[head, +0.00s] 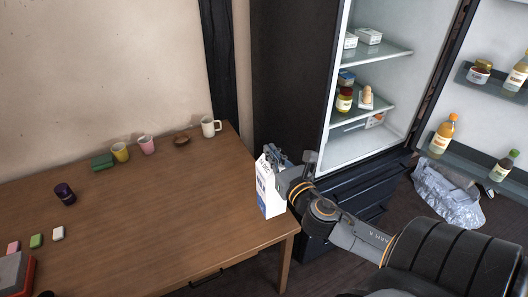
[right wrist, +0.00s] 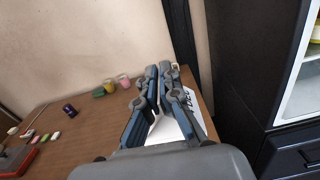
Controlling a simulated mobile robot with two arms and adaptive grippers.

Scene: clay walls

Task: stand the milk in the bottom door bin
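The milk (head: 268,193) is a white carton with blue print and a peaked top. It is upright at the right edge of the table; I cannot tell whether its base touches the wood. My right gripper (head: 277,165) reaches it from the right and appears shut on it. In the right wrist view the fingers (right wrist: 157,78) lie along the milk (right wrist: 188,104), with white carton between them and a printed face beyond. The bottom door bin (head: 468,168) is on the open fridge door, holding an orange bottle (head: 442,136) and a green bottle (head: 503,166). My left gripper is out of view.
The open fridge (head: 365,145) has stocked shelves. An upper door bin (head: 490,88) holds a jar and a bottle. A crumpled grey object (head: 448,193) lies below the door.

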